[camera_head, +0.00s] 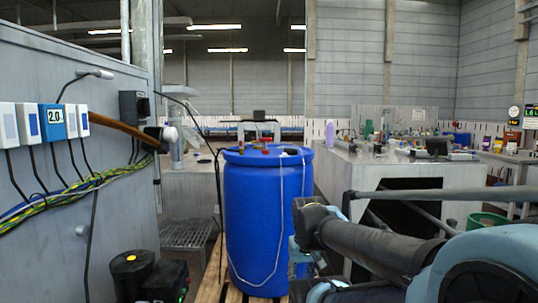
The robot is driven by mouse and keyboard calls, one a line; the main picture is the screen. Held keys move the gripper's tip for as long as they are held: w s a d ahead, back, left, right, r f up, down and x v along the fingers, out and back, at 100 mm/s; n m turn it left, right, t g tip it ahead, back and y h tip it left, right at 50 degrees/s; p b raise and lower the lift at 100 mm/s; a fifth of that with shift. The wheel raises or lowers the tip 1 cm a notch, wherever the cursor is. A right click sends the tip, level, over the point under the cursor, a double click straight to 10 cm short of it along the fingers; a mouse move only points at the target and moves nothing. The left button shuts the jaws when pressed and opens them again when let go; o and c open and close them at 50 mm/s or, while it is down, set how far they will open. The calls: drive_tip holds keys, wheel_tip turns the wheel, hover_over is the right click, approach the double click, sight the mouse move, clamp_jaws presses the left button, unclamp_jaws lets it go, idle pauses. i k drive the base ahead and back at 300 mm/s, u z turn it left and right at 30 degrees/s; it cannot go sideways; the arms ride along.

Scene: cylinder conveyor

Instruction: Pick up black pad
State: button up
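I cannot make out a black pad for certain. A small dark object (437,146) lies on the grey workbench at the right, too small to identify. Another dark item (259,115) stands on the far table in the background. My arm, black and teal, reaches in from the lower right and ends in front of the blue barrel's right side. Its fingers cannot be seen, so whether my gripper is open or shut does not show.
A blue barrel (262,220) stands on a wooden pallet in the middle, with small objects on its lid. A grey cabinet (60,90) with cables is at left. The grey workbench (345,172) at right carries many small items.

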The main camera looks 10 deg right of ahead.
sight(289, 151)
drive_tip(key=z, duration=0.25)
drive_tip(key=i, duration=0.95)
drive_tip(key=z, duration=0.5)
